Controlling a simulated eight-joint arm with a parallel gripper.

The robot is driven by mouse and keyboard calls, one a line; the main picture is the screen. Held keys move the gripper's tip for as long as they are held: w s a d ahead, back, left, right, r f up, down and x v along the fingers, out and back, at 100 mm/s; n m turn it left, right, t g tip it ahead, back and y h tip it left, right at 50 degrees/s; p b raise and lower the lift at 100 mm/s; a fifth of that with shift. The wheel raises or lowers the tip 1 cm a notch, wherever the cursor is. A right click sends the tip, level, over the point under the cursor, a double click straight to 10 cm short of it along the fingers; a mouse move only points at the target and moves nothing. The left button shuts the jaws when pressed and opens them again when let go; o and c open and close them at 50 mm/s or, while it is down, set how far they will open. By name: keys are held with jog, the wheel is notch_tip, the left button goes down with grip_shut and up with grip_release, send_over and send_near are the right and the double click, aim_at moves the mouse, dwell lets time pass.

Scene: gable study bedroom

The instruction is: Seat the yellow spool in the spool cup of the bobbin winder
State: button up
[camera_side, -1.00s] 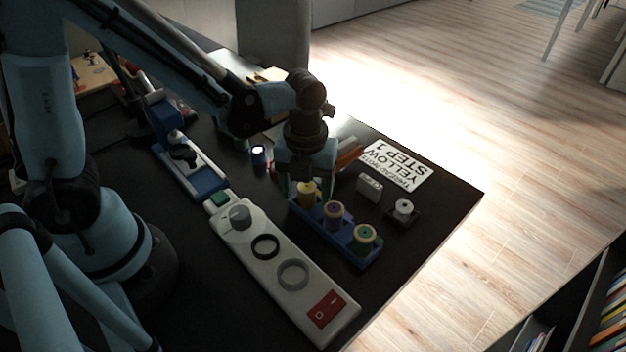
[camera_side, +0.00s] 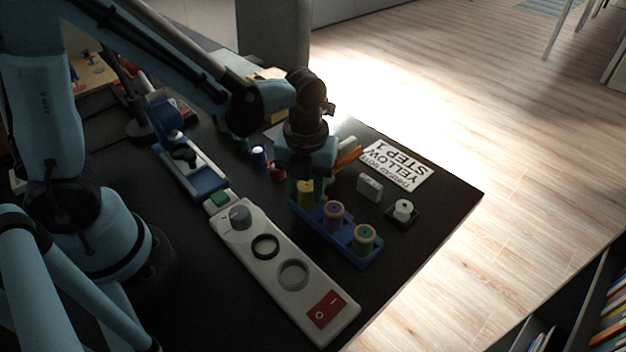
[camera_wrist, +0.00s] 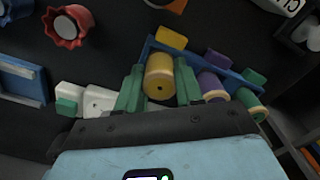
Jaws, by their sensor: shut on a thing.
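The yellow spool (camera_side: 306,194) stands upright in the far-left place of a blue rack (camera_side: 366,258). My gripper (camera_side: 306,186) points down over it, and its green fingers are shut on the spool. The wrist view shows the yellow spool (camera_wrist: 159,78) between the two fingers (camera_wrist: 159,90). The bobbin winder seems to be the long white unit (camera_side: 262,272), with a grey knob (camera_side: 239,217), a black ring (camera_side: 265,235), a grey ring (camera_side: 281,274) and a red switch (camera_side: 326,309). I cannot tell which ring is the spool cup.
A purple spool (camera_side: 334,215) and a green spool (camera_side: 363,239) share the rack. A white block (camera_side: 369,187), a small white spool on a dark base (camera_side: 403,210) and a printed card (camera_side: 396,166) lie to the right. A blue device (camera_side: 207,187) adjoins the winder's far end.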

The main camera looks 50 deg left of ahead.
aim_at(306, 185)
jog(key=shift+r, duration=0.65)
notch_tip(306, 185, up, 2)
jog(key=shift+r, duration=0.1)
jog(key=s+d+r, duration=0.7)
jog(key=s+d, duration=0.1)
jog(key=shift+s+d+f+m, duration=0.4)
jog(key=shift+s+f+m, duration=0.3)
jog(key=shift+f, duration=0.8)
jog(key=shift+s+d+f+m, duration=0.4)
jog(key=shift+s+f+m, duration=0.35)
jog(key=shift+f, duration=0.75)
jog(key=shift+s+d+f+m, duration=0.5)
jog(key=shift+f+m, duration=0.35)
jog(key=shift+f, duration=0.65)
jog(key=shift+a, duration=0.1)
jog(key=o, duration=1)
jog(key=shift+f, duration=0.15)
